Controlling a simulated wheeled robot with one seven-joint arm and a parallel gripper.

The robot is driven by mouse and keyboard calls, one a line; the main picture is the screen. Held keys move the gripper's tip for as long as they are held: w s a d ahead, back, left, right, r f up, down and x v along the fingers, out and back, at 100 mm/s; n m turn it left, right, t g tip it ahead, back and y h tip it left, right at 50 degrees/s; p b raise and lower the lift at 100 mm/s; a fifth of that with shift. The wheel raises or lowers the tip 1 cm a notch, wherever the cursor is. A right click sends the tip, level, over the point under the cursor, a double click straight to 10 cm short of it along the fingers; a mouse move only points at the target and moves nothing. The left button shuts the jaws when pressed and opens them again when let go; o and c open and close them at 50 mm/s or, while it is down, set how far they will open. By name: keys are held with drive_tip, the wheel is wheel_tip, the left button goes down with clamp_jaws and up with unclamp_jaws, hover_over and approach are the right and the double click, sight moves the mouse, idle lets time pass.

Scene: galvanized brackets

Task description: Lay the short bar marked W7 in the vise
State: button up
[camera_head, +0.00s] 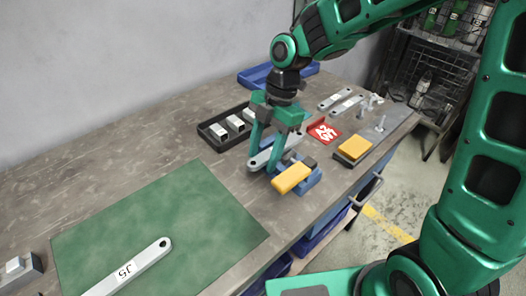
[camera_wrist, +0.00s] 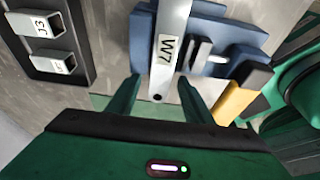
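The short bar marked W7 (camera_wrist: 167,50) is pale metal and lies across the blue vise (camera_wrist: 228,37), its label facing up. A dark-and-grey jaw block stands just right of the bar; I cannot tell how deep the bar sits. My gripper (camera_wrist: 158,90) is open, with one finger on each side of the bar's near end and a gap at the left finger. In the head view my gripper (camera_head: 264,150) is low over the bar (camera_head: 259,161); the vise (camera_head: 312,180) with its yellow part (camera_head: 292,178) is at its right, partly hidden.
A black tray (camera_head: 205,131) with several blocks is left of the vise. A red marked piece (camera_head: 323,132), loose bars (camera_head: 347,104) and a yellow block (camera_head: 354,147) lie to the right. A green mat (camera_head: 190,215) holds a bar marked J5 (camera_head: 145,263). A blue bin (camera_head: 255,77) stands behind.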

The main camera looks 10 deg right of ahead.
drive_tip(key=v, duration=1)
drive_tip(key=shift+r, duration=0.35)
drive_tip(key=shift+d, duration=0.1)
